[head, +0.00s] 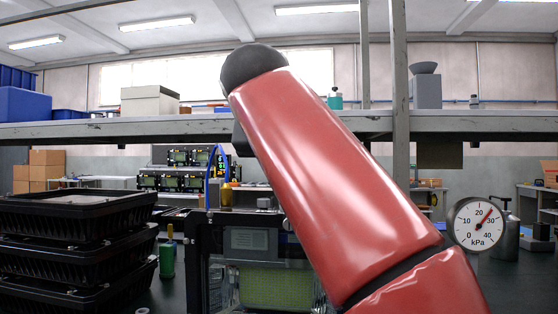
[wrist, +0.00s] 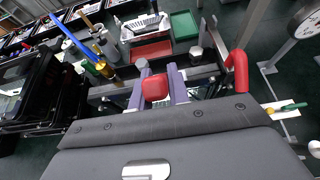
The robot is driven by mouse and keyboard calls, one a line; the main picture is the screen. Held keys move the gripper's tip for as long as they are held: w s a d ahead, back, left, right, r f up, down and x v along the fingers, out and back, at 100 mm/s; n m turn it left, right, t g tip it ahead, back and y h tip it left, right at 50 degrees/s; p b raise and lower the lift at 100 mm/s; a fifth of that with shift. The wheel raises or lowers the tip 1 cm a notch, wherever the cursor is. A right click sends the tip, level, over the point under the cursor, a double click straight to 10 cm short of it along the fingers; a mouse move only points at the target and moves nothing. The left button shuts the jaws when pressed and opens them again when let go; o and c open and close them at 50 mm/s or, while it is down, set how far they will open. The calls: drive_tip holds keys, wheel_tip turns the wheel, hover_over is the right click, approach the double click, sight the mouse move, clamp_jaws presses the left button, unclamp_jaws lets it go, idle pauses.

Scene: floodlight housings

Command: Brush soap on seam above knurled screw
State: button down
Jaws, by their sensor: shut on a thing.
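In the wrist view my gripper (wrist: 157,84) has two purple-grey fingers shut on a small red piece (wrist: 155,88), which I cannot identify for sure. In the head view my red arm hides my gripper and much of the bench fixture (head: 250,240). A green pot (head: 166,260) with an upright handle stands left of that fixture. A brass fitting (wrist: 104,68) sits by a blue tube (wrist: 72,38) in the wrist view; the tube (head: 211,170) also arches in the head view. I cannot make out the knurled screw, the seam or any soap.
Black housings (head: 75,250) are stacked at the left. A dial gauge in kPa (head: 478,225) stands at the right, its needle just under 30. A red lever (wrist: 238,72) rises right of my fingers. A green tray (wrist: 184,24) lies beyond. A shelf (head: 80,130) spans above.

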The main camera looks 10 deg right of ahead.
drive_tip(key=shift+w+a, duration=0.15)
drive_tip(key=shift+a, duration=0.2)
idle(0.8)
drive_tip(key=shift+r, duration=0.1)
